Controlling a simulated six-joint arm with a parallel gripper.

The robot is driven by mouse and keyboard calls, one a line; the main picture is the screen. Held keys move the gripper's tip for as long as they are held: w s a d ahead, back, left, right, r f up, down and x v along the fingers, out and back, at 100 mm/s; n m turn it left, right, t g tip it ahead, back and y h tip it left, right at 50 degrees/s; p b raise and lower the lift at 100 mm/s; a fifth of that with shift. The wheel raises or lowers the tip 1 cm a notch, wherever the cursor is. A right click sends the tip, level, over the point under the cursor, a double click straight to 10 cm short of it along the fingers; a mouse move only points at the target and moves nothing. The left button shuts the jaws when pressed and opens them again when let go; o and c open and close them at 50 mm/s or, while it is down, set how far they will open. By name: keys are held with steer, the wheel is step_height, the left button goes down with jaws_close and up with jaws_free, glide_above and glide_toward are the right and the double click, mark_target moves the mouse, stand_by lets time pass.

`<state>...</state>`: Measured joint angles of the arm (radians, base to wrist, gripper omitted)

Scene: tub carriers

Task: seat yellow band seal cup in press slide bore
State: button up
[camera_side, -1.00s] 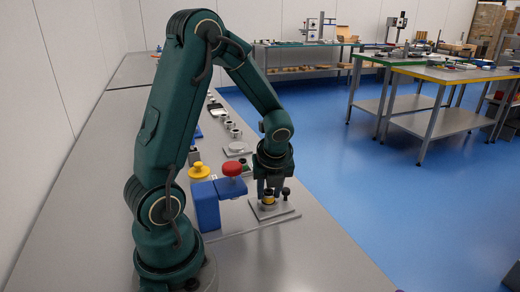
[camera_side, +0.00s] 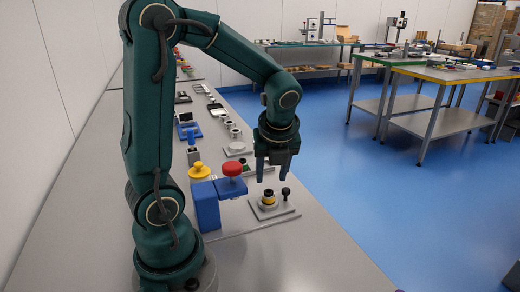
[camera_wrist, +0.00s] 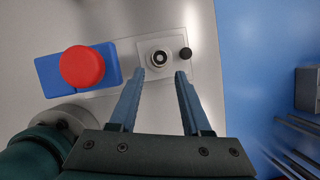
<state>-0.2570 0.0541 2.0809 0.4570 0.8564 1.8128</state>
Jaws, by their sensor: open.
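The yellow band seal cup (camera_side: 268,197), dark with a yellow band, stands upright in the bore of the press slide (camera_side: 270,208), a pale plate with a raised ring and a dark knob. In the wrist view the cup (camera_wrist: 160,59) shows from above, centred in the ring on the slide (camera_wrist: 172,77). My gripper (camera_side: 271,181) is open and empty, above the cup and apart from it. In the wrist view its fingers (camera_wrist: 160,73) point toward the slide with a clear gap between them. How deep the cup sits in the bore cannot be told.
A blue press body with a red button (camera_side: 233,169) stands left of the slide, beside a yellow knob (camera_side: 199,170). Behind are a round pale disc (camera_side: 236,149) and several small rings and trays along the bench. The bench front is clear.

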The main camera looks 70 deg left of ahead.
steer(key=s+d+r+n+t+h, duration=0.2)
steer(key=s+d+n, duration=0.1)
steer(key=d+n, duration=0.4)
steer(key=s+d+r+n+t+h, duration=0.2)
steer(key=d+n, duration=0.4)
steer(key=n, duration=0.8)
steer(key=shift+s+d+r, duration=0.35)
steer(key=shift+s+r, duration=0.3)
steer(key=shift+s, duration=0.25)
